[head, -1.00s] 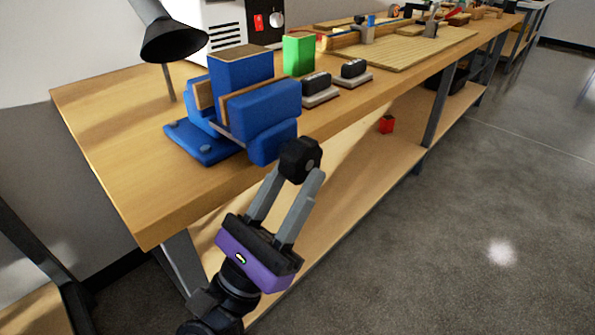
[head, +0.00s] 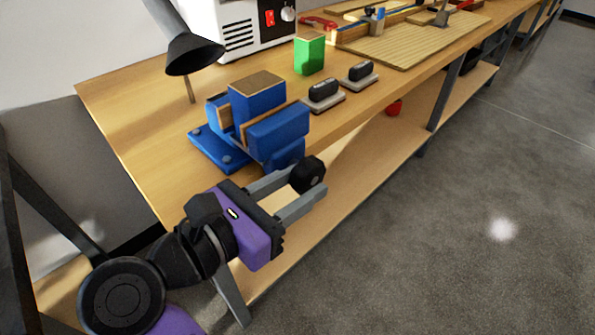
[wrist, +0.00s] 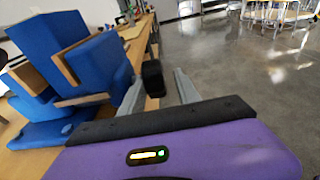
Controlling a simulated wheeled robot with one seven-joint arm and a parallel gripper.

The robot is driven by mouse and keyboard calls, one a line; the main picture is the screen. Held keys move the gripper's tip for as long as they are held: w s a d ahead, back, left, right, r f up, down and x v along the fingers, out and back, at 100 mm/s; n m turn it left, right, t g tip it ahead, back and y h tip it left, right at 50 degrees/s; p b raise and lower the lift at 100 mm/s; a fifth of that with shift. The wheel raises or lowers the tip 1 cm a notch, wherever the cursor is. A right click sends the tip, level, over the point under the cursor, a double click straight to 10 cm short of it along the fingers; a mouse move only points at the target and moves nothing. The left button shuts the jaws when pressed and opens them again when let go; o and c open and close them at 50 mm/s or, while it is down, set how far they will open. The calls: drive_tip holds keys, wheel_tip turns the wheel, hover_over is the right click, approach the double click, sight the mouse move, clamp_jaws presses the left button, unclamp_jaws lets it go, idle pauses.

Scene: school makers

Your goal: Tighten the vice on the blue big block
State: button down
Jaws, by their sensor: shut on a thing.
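The blue vice (head: 278,134) is on the near edge of the workbench, with wood-lined jaws and a flat bolted base. The blue big block (head: 255,97), with a wooden-coloured top, stands upright between the jaws; I cannot tell whether both jaws press on it. The vice's black knob (head: 309,174) sticks out at the front, past the bench edge. My gripper (head: 312,180) is shut on this knob, one finger on each side. In the wrist view, the knob (wrist: 153,78) sits between the fingers, and the block (wrist: 47,38) and vice (wrist: 103,66) are at left.
A green block (head: 309,54) and two dark-topped pieces (head: 323,91) stand behind the vice. A black lamp (head: 194,54) hangs over the bench at left, near a white machine (head: 245,28). The floor at right is clear.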

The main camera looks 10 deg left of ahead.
sight(310, 172)
drive_tip(key=g+y+p, duration=0.1)
drive_tip(key=d+r+g+y+p, duration=0.1)
drive_tip(key=g+p, duration=0.1)
drive_tip(key=shift+r, duration=0.3)
drive_tip(key=c, duration=2.2)
unclamp_jaws()
drive_tip(key=g+p, duration=0.1)
drive_tip(key=g+y+p, duration=0.2)
drive_tip(key=shift+w+d+r, duration=0.15)
drive_tip(key=shift+w+r, duration=0.1)
drive_tip(key=shift+r, duration=0.1)
drive_tip(key=c, duration=2.2)
unclamp_jaws()
drive_tip(key=g+y+p, duration=0.1)
drive_tip(key=g+p, duration=0.1)
drive_tip(key=p, duration=0.1)
drive_tip(key=shift+w+d+y, duration=0.15)
drive_tip(key=shift+w+y, duration=0.05)
drive_tip(key=shift+y, duration=0.2)
drive_tip(key=c, duration=2.1)
unclamp_jaws()
drive_tip(key=shift+d+f+g+y+p, duration=0.1)
drive_tip(key=shift+g+y+p, duration=0.2)
drive_tip(key=shift+g+p, duration=0.2)
drive_tip(key=shift+c, duration=0.2)
drive_tip(key=shift+w+f, duration=0.1)
drive_tip(key=shift+d+f, duration=0.1)
drive_tip(key=o, duration=0.8)
drive_tip(key=shift+c, duration=0.6)
